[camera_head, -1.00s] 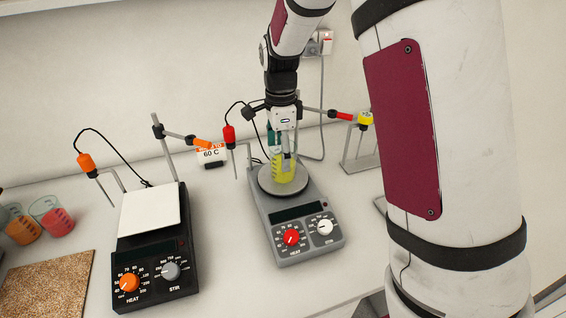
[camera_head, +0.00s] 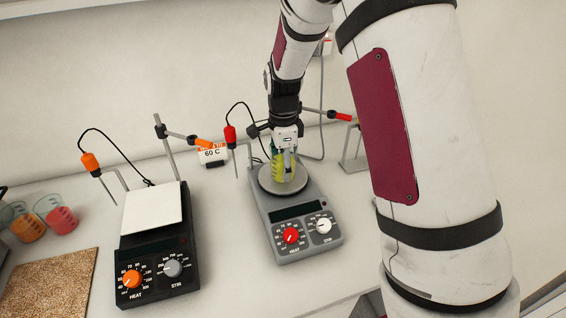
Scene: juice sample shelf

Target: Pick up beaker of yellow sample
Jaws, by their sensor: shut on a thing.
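The beaker of yellow sample (camera_head: 278,168) stands at the round plate of the grey hotplate with the red knob, right of centre. My gripper (camera_head: 285,157) comes down from above and is shut on the beaker. The fingers cover part of the beaker's front. I cannot tell whether the beaker's base touches the plate or is slightly above it.
A black hotplate (camera_head: 154,262) with a white square top stands to the left. Beakers of orange (camera_head: 29,228) and red (camera_head: 62,219) liquid stand at the far left, behind a cork mat (camera_head: 50,285). Stands with probes and a "60 C" sign (camera_head: 213,154) are close behind.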

